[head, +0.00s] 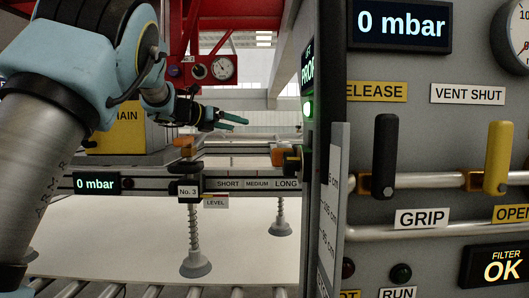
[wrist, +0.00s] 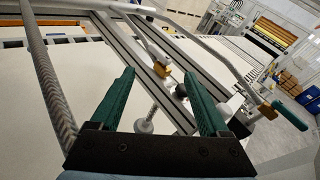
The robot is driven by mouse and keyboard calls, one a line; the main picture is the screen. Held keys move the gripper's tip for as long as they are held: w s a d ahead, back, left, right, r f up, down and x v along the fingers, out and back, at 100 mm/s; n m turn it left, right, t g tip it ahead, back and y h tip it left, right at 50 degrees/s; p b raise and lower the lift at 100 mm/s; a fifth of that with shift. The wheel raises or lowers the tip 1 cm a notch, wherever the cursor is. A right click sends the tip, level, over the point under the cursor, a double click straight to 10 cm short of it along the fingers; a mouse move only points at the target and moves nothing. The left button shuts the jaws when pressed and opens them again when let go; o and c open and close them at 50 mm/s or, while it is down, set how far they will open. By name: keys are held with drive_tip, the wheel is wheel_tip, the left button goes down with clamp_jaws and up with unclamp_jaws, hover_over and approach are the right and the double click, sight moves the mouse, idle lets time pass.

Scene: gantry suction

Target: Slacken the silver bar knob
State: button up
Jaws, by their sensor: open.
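My gripper (head: 234,122) has teal fingers, spread apart and empty, above the silver bar (head: 245,184) in the head view. The bar carries SHORT, MEDIUM and LONG labels. I cannot tell whether this is the silver bar knob. In the wrist view, my open gripper (wrist: 158,76) has the silver rails (wrist: 140,50) beyond its fingers. No contact shows.
Suction cups (head: 195,264) hang on springs below the bar, over a pale sheet (head: 110,240). A grey control panel (head: 440,150) with a black GRIP lever (head: 385,155) and a yellow lever (head: 498,157) fills the right.

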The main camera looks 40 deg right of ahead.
drive_tip(key=shift+s+d+f+m+g+y+p, duration=0.4)
drive_tip(key=shift+s+d+f+m+g+p, duration=0.25)
drive_tip(key=shift+s+d+f+m+p, duration=1.05)
drive_tip(key=shift+s+d+f+m+g+y+p, duration=0.2)
drive_tip(key=shift+s+d+f+m+g+y, duration=0.4)
drive_tip(key=shift+d+f, duration=1.3)
drive_tip(key=shift+s+d+f+m+g+y+p, duration=0.2)
drive_tip(key=shift+s+d+f+m+g+p, duration=0.9)
drive_tip(key=shift+d, duration=1.5)
drive_tip(key=shift+s+r+t, duration=0.15)
drive_tip(key=shift+s+t, duration=0.1)
drive_tip(key=shift+t, duration=0.1)
clamp_jaws()
drive_tip(key=shift+n+b, duration=0.3)
drive_tip(key=shift+b, duration=0.05)
